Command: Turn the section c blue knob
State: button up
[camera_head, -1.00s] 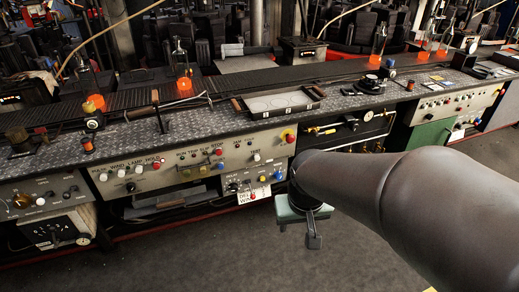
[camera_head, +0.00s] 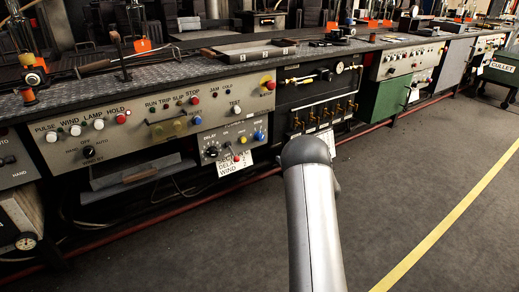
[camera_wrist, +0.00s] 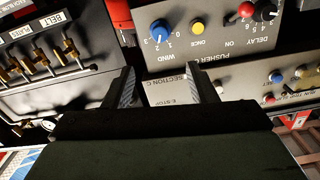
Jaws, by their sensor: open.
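The blue knob (camera_wrist: 160,30) sits on a grey panel in the wrist view, above a "WIND" mark and a number scale. It also shows in the head view (camera_head: 259,136), at the right end of the lower small panel. A label reading "SECTION C" (camera_wrist: 172,88) is below it in the wrist view, seen between the fingers. My gripper (camera_wrist: 160,82) is open and empty, its fingertips apart from the knob and below it in the picture. In the head view my arm hides the gripper.
A yellow button (camera_wrist: 198,27) and a red knob (camera_wrist: 246,9) are beside the blue knob. A row of brass valves (camera_wrist: 42,55) is at the left in the wrist view. A long bench (camera_head: 160,75) runs across the head view. The floor (camera_head: 420,180) at right is clear.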

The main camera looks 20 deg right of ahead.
aim_at(262, 138)
jog(key=w+a+b, duration=0.1)
jog(key=w, duration=0.4)
jog(key=w+a+b, duration=0.1)
jog(key=w+b, duration=0.1)
jog(key=w, duration=0.3)
jog(key=w+a+b, duration=0.1)
jog(key=w, duration=0.4)
jog(key=shift+w, duration=0.25)
jog(key=shift+w+a+r, duration=0.1)
jog(key=shift+w, duration=0.5)
jog(key=c, duration=1)
